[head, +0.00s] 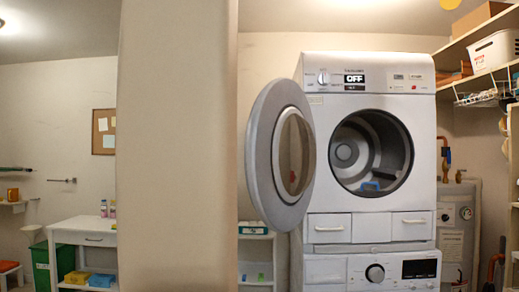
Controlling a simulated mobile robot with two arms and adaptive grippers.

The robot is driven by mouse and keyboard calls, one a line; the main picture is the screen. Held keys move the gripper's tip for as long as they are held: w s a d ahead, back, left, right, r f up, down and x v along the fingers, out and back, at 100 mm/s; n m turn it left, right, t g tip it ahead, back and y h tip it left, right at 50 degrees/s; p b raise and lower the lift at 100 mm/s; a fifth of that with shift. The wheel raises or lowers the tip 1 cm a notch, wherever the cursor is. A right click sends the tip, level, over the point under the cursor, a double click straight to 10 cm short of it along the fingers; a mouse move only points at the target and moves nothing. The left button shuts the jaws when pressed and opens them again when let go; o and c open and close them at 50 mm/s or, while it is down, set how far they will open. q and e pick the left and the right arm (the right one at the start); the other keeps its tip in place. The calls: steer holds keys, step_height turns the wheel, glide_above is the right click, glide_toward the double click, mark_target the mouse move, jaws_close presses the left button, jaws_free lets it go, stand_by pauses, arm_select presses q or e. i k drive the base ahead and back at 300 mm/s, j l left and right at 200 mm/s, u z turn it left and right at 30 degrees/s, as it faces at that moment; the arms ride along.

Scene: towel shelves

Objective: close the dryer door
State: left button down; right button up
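The white dryer (420,150) stands on top of another white appliance, right of the middle in the head view. Its round grey door (262,150) is hinged on the left and stands wide open, swung out to the left of the opening. The drum (345,150) shows inside, with a small blue thing (371,186) at the bottom of the opening. The panel display reads OFF. Neither of my grippers is in view.
A beige pillar (178,150) stands left of the door, close to me. Shelves (470,42) with boxes line the right wall, with a water heater (458,225) below. A white table (85,230) and green bin (42,265) are at the left.

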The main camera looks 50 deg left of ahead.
mark_target(283, 96)
steer(key=k+j, duration=0.15)
steer(key=j, duration=0.2)
steer(key=k+j, duration=0.15)
steer(key=j, duration=0.2)
steer(key=k+j, duration=0.15)
steer(key=j, duration=0.25)
steer(key=k+j, duration=0.15)
steer(key=j, duration=0.2)
steer(key=k+j, duration=0.15)
steer(key=j, duration=1)
steer(key=i+j+u, duration=0.1)
steer(key=j, duration=0.75)
steer(key=i, duration=0.05)
